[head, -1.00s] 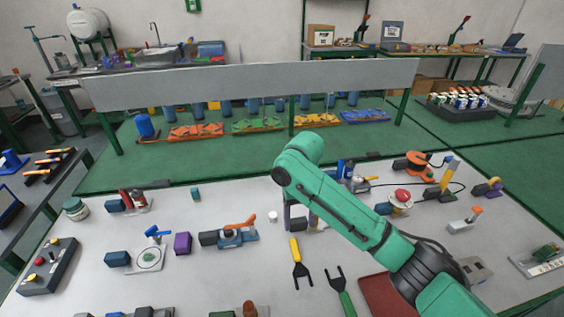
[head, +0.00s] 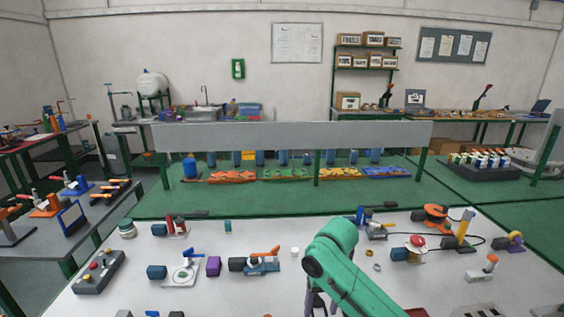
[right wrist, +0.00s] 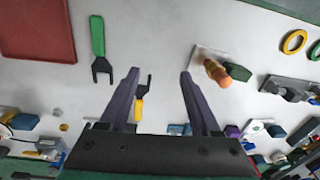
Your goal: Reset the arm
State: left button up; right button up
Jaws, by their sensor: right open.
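My right arm (head: 345,272) is green and reaches in from the bottom of the head view. Its gripper (head: 318,303) is mostly cut off and hidden below the elbow-like joint there. My left gripper is not in view.
Several valve parts lie about, among them an orange-handled valve (head: 262,260), a purple block (head: 213,266) and a control box with buttons (head: 98,272). A grey panel (head: 290,135) stands behind the table. In the wrist view a red tray (right wrist: 35,30) is upper left.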

jog(key=s+f+y, duration=0.1)
jog(key=s+f, duration=0.2)
jog(key=s+f+n+t+y, duration=0.1)
jog(key=s+f, duration=0.2)
jog(key=shift+s+a+f, duration=0.15)
jog(key=shift+s+f, duration=0.05)
jog(key=shift+f, duration=0.15)
jog(key=shift+t, duration=0.9)
jog(key=s+d, duration=0.1)
jog(key=s+d+f, duration=0.1)
jog(key=s+d, duration=0.1)
jog(key=s+d+f, duration=0.1)
jog(key=d, duration=0.1)
jog(key=shift+s+d+f, duration=0.1)
jog(key=shift+s+d, duration=0.1)
jog(key=shift+s, duration=0.15)
jog(key=s+d+f+h, duration=0.1)
jog(key=s+d+h, duration=0.2)
jog(key=s+d, duration=0.5)
notch_tip(320, 180, down, 24)
jog(key=s, duration=0.2)
jog(key=s+d+f+g, duration=0.1)
jog(key=s+d+f, duration=0.1)
jog(key=s+f, duration=0.4)
jog(key=s+d+f+g, duration=0.1)
jog(key=s+f, duration=0.6)
jog(key=s, duration=0.3)
jog(key=shift+d, duration=0.35)
